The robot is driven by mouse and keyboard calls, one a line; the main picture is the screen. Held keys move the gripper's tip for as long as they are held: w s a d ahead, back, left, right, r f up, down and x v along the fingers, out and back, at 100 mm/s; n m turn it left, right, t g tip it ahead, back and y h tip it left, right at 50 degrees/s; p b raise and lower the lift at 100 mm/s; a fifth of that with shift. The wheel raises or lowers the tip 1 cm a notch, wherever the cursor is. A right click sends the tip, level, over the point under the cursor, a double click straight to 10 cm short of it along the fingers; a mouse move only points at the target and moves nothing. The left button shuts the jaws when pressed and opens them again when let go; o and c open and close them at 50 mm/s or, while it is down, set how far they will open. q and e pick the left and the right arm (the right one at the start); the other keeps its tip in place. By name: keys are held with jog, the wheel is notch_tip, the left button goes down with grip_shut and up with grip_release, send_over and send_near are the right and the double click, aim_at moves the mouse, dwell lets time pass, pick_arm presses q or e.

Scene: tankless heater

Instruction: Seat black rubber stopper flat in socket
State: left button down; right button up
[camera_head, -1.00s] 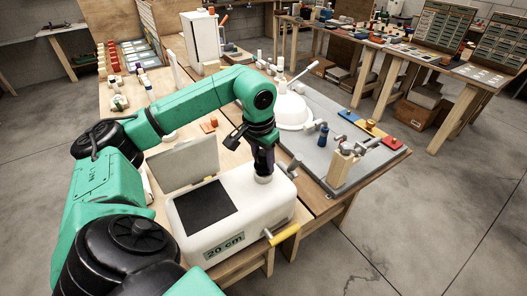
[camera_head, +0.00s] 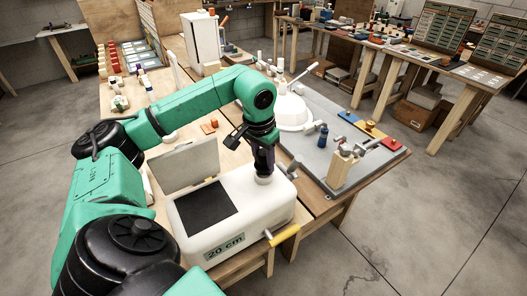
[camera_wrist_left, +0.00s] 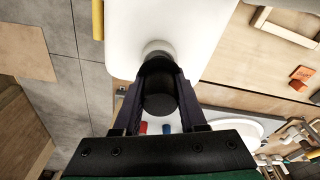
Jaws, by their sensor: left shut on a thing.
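The white heater box (camera_head: 235,225) stands on the bench, marked "20 cm", with a dark panel on its top and a grey lid standing open behind it. A pale round socket (camera_head: 264,180) rises from the box top near its far right corner; it also shows in the left wrist view (camera_wrist_left: 156,47). My left gripper (camera_head: 263,166) points down right over this socket. In the left wrist view its fingers are closed on the black rubber stopper (camera_wrist_left: 160,100). The fingertips are at the socket's rim; whether the stopper's lower end is inside or flat is hidden. My right gripper is not in view.
A yellow handle (camera_head: 283,234) sticks out of the box's front right. To the right, a grey board (camera_head: 320,150) holds a white dome, a blue knob, a wooden block and colored plates. Small parts lie on the bench behind my left arm.

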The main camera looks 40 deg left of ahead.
pick_arm(q)
jog(key=shift+f+b, duration=0.6)
jog(key=shift+f, duration=0.15)
dwell(0.5)
jog(key=shift+s, duration=0.1)
jog(key=shift+c, duration=1.9)
grip_release()
jog(key=shift+d, duration=0.25)
jog(key=shift+a, duration=0.15)
